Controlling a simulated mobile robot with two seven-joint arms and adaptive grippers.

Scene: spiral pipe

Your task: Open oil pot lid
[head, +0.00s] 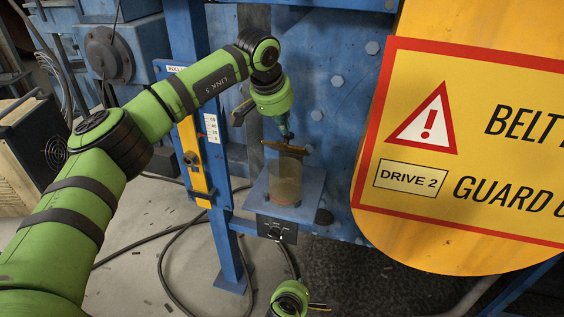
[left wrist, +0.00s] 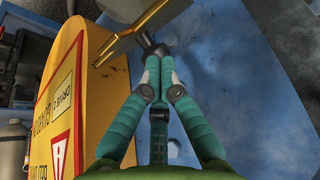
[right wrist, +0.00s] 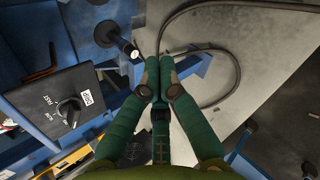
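The oil pot (head: 286,184) is a clear cylinder with a brownish layer at its bottom, upright on a small blue shelf. Its brown-gold lid (head: 285,149) lies across the top and looks slightly tilted; I cannot tell whether it is raised. My left gripper (head: 287,136) points down at the lid from above. In the left wrist view its fingers (left wrist: 158,62) are together, close to a small grey part beside the lid's golden edge (left wrist: 150,20); whether they grip it is unclear. My right gripper (right wrist: 158,64) is shut and empty, low in front of the shelf.
The blue shelf (head: 256,194) has a dark dial panel (head: 277,230) on its front. A large yellow belt guard (head: 450,170) stands close on the right. A blue post (head: 213,150) stands left of the pot, a bolted blue wall behind. Black cables (head: 165,280) lie on the floor.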

